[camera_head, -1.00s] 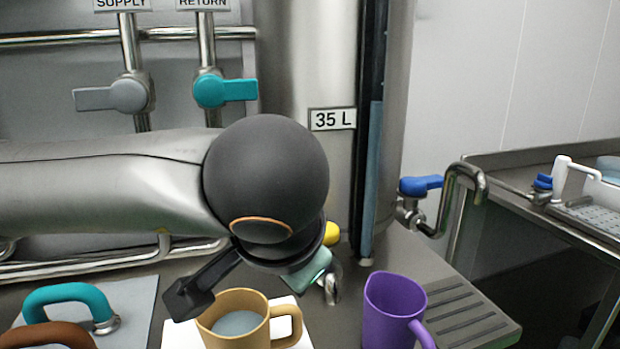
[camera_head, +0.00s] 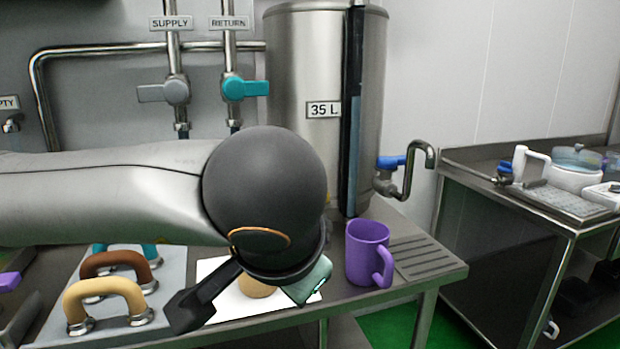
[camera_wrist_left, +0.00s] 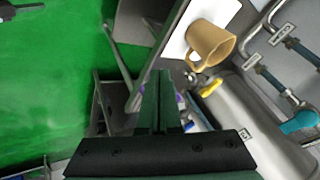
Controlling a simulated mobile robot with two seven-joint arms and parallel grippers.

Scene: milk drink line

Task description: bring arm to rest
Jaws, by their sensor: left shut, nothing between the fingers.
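My left arm (camera_head: 100,198) comes in from the left in the head view and ends in a dark round wrist. My left gripper shows in the left wrist view (camera_wrist_left: 160,76) with its dark green fingers together and nothing between them. In the head view most of the gripper is hidden behind the wrist. A tan mug (camera_wrist_left: 204,45) stands on a white mat (camera_wrist_left: 222,10), apart from the fingers. In the head view the tan mug (camera_head: 257,289) is mostly covered by the wrist. My right gripper does not show.
A purple mug (camera_head: 366,255) stands right of the wrist on the steel counter (camera_head: 408,212). Teal, brown and tan handles (camera_head: 104,292) sit at the left. A steel tank (camera_head: 300,75) with a blue-handled tap (camera_head: 392,162) stands behind. A second steel table (camera_head: 490,160) is at the right.

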